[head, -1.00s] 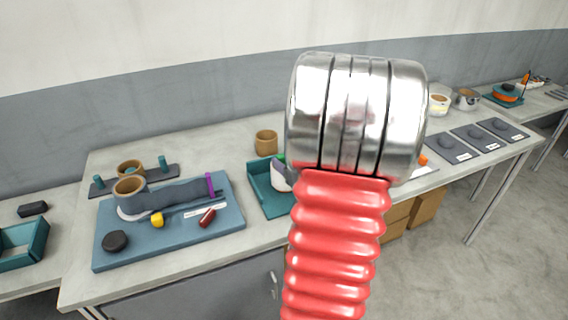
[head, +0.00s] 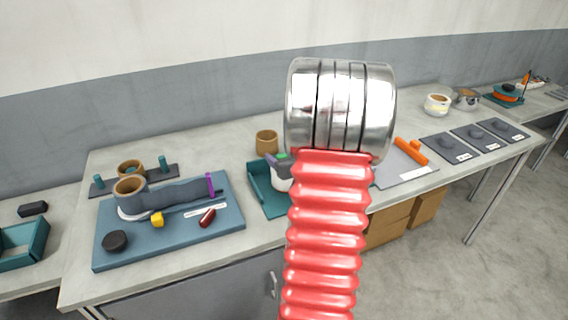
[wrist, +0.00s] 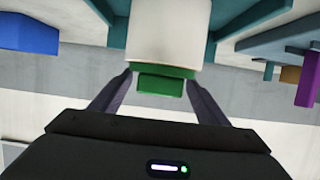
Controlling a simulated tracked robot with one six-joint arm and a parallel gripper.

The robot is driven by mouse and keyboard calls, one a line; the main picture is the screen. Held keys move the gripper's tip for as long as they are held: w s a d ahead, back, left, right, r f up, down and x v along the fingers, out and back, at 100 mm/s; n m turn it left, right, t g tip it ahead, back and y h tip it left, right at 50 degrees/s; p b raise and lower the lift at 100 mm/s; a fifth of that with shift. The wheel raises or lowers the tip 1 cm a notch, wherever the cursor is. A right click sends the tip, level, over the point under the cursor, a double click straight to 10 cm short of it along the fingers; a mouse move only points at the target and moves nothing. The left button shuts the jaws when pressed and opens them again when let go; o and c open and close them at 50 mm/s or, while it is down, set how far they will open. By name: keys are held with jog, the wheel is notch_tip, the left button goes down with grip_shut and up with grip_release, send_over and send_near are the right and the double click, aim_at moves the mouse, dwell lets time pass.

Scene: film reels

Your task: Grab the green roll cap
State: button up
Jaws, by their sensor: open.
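The green roll cap (wrist: 160,84) is on the end of a white roll (wrist: 168,30) in the wrist view. My gripper (wrist: 158,82) is open, with one dark finger on each side of the cap. I cannot tell whether the fingers touch it. In the head view, a small part of the green cap (head: 283,156) shows above the white roll, by the teal tray. A dark finger of my gripper (head: 275,161) shows beside it. My red and silver arm hides the rest.
The teal tray (head: 265,202) stands on the long grey bench. A blue board (head: 120,245) with a grey part, a yellow piece and a black disc lies to its left. A tan ring (head: 266,141) stands behind the tray. An orange piece (head: 411,151) lies to the right.

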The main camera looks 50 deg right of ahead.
jog(key=shift+x, duration=1.45)
jog(key=shift+a+f, duration=0.1)
jog(key=c, duration=1.1)
jog(key=shift+c, duration=0.2)
notch_tip(320, 180, up, 10)
